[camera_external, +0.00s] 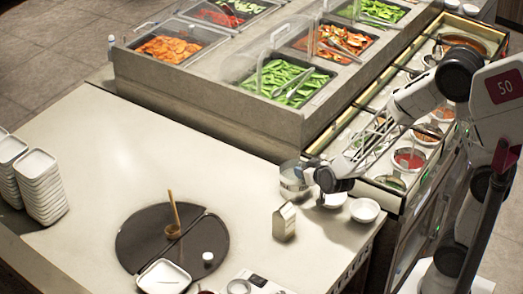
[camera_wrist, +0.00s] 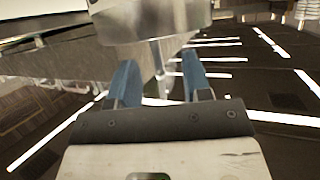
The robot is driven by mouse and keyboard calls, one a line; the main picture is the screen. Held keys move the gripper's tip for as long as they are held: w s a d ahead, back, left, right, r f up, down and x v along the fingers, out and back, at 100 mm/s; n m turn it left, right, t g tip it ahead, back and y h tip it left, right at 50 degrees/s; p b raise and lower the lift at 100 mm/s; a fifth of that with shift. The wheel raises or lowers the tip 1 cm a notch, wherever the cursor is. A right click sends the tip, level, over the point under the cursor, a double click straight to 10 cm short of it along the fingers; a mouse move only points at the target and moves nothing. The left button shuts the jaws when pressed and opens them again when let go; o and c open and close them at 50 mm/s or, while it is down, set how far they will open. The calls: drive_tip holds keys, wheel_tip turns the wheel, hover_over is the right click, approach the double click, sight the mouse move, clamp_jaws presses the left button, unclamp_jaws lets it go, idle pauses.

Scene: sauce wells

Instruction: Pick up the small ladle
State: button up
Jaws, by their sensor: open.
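My gripper (camera_external: 305,174) is over the counter's right part, beside a pale metallic pot (camera_external: 292,186). In the wrist view, the two blue fingers of my gripper (camera_wrist: 158,78) stand apart. A shiny metal vessel (camera_wrist: 150,22) fills the top of that view, just beyond the fingertips. A thin grey piece (camera_wrist: 160,52) shows between the fingers; I cannot tell whether it is part of the small ladle or whether it touches them. A wooden-handled utensil (camera_external: 172,208) stands tilted in a small brown bowl on the dark round tray. No ladle can be made out for certain.
White bowls (camera_external: 364,210) and a small carton (camera_external: 284,222) stand close to my gripper. The dark round tray (camera_external: 135,240) lies to the left, with stacked white dishes (camera_external: 40,185) farther left. Sauce wells (camera_external: 409,159) run along the right; food trays (camera_external: 285,80) stand behind. The counter's left middle is clear.

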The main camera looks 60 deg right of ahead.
drive_tip(key=shift+x, duration=2.6)
drive_tip(key=shift+s+d+f, duration=0.1)
drive_tip(key=shift+d, duration=0.1)
drive_tip(key=shift+c, duration=0.2)
clamp_jaws()
